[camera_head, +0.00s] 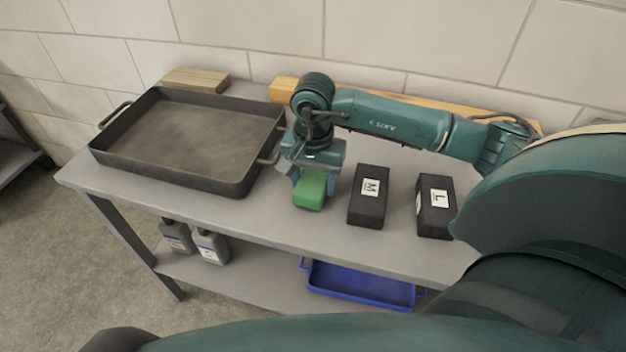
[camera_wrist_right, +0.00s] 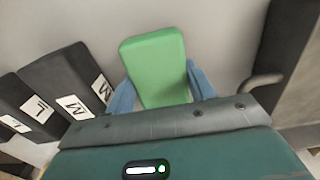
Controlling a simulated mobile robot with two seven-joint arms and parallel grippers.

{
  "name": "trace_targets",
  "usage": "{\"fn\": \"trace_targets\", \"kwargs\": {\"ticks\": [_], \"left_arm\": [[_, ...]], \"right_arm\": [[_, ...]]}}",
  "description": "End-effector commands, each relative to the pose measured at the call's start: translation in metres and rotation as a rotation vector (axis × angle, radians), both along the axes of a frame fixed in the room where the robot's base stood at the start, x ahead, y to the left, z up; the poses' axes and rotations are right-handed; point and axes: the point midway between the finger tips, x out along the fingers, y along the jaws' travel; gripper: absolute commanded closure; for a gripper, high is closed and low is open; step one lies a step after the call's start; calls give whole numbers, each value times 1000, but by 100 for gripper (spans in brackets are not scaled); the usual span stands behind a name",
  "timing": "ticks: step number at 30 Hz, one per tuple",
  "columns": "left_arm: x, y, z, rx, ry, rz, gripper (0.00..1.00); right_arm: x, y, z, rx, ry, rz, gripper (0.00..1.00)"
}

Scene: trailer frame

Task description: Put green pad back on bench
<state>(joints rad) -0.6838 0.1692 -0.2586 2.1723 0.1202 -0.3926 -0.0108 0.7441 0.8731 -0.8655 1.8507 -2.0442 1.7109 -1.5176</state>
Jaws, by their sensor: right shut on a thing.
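The green pad (camera_head: 310,189) is at the bench's front middle, between the dark tray and the black block marked M. My right gripper (camera_head: 308,172) comes down over it from above. In the right wrist view the green pad (camera_wrist_right: 155,65) sits between the two blue fingers of my right gripper (camera_wrist_right: 161,88), which are shut on it. The pad is on or just above the grey bench (camera_head: 215,205); I cannot tell whether it touches. My left gripper is not in view.
A dark tray (camera_head: 165,135) with handles fills the bench's left part. Black blocks marked M (camera_head: 368,205) and L (camera_head: 434,210) stand right of the pad. A wooden block (camera_head: 196,80) lies behind the tray. Bottles (camera_head: 211,246) and a blue bin (camera_head: 360,287) are on the lower shelf.

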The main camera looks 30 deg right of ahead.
Motion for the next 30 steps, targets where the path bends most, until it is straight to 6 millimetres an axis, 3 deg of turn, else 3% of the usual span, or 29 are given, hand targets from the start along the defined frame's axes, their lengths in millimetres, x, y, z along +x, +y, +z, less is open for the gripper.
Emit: {"fn": "trace_targets", "kwargs": {"ticks": [11,12,19,30], "left_arm": [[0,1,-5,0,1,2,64],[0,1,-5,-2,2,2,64],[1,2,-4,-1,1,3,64],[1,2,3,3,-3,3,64]], "right_arm": [[0,0,-9,0,-1,1,67],[0,0,-9,0,-1,1,45],[0,0,-8,1,-1,1,26],[0,0,-1,1,-2,1,24]]}}
